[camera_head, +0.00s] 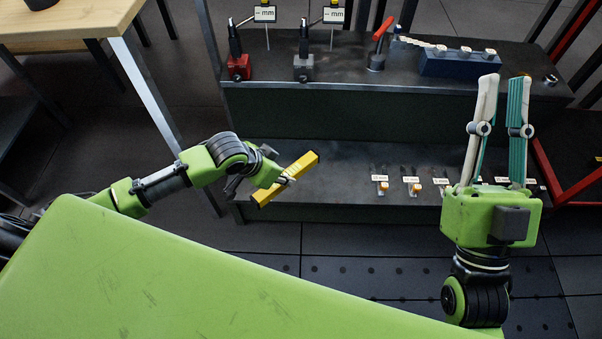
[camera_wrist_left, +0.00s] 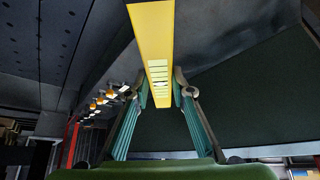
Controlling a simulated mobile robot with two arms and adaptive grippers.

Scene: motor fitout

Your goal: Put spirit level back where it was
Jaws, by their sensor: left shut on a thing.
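The spirit level is a yellow bar. In the head view the yellow spirit level (camera_head: 302,166) is tilted, its right end higher in the picture, in front of the dark shelf unit. My left gripper (camera_head: 287,179) is shut on it near its middle. In the left wrist view the spirit level (camera_wrist_left: 154,40) runs from the top edge down between the fingers of the left gripper (camera_wrist_left: 161,90). My right gripper (camera_head: 502,80) points up at the right of the head view, its two fingers apart with nothing between them.
The lower shelf (camera_head: 335,165) has bare room at left and several small labelled orange-tipped parts at right. The upper shelf holds a red-based stand (camera_head: 238,66), a grey-based stand (camera_head: 303,68), a red-handled tool (camera_head: 379,45) and a blue block (camera_head: 460,64). A wooden table (camera_head: 75,18) stands at left.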

